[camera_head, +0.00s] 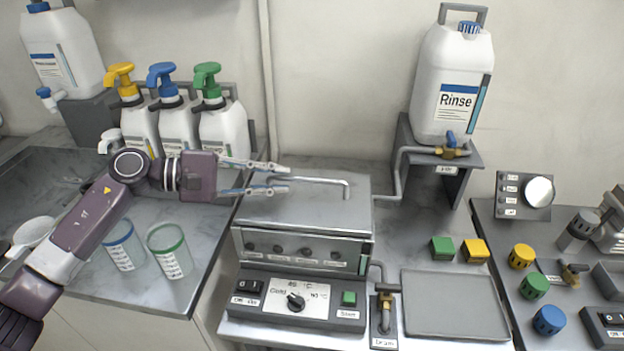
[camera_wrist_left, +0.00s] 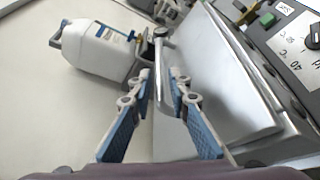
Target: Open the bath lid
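The bath lid (camera_head: 303,207) is a flat grey metal cover lying shut on top of the bath unit (camera_head: 300,251). A thin bar handle (camera_head: 325,181) runs along its rear part. The lid also shows in the left wrist view (camera_wrist_left: 215,75), with the handle (camera_wrist_left: 160,65) extending away from the fingers. My left gripper (camera_head: 288,179) reaches in from the left at the handle's left end. In the left wrist view its fingers (camera_wrist_left: 163,80) are apart, one on each side of the handle's line. Whether they touch it is unclear. My right gripper is not in view.
Pump bottles (camera_head: 178,125) stand behind my left arm, with two clear cups (camera_head: 170,252) in front. A Rinse jug (camera_head: 452,85) stands on a raised shelf at the back right. A grey tray (camera_head: 455,305) lies right of the bath, below green and yellow blocks (camera_head: 443,248).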

